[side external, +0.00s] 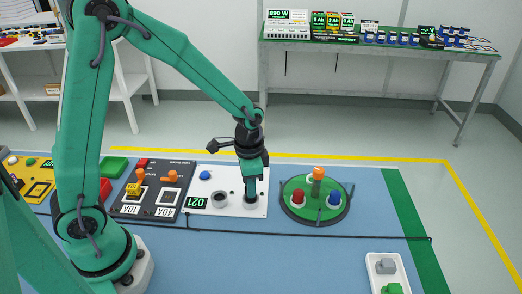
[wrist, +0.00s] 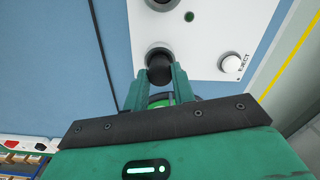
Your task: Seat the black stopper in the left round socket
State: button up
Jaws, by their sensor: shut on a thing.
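The black stopper (wrist: 160,72) is between the fingertips of my gripper (wrist: 158,84), which is shut on it. In the wrist view the stopper overlaps a grey round socket (wrist: 149,51) on the white panel; I cannot tell how deep it sits. In the side view my gripper (side external: 251,194) points down at the right-hand of two round sockets, and its fingers hide the stopper. The other round socket (side external: 220,197), left in that picture, looks empty; part of a second socket (wrist: 160,4) shows at the wrist view's top edge.
The white panel (side external: 232,209) has a blue knob (side external: 204,175) and, in the wrist view, a white EJECT button (wrist: 230,62). A green turntable (side external: 318,215) with coloured pegs stands close on the right. A dark switch panel (side external: 130,209) lies left. A white tray (side external: 373,274) is front right.

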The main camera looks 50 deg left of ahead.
jog(key=shift+f, duration=0.5)
dwell(0.3)
jog(key=o, duration=1)
jog(key=shift+o, duration=0.2)
jog(key=shift+r, duration=0.15)
jog(key=shift+r, duration=3.75)
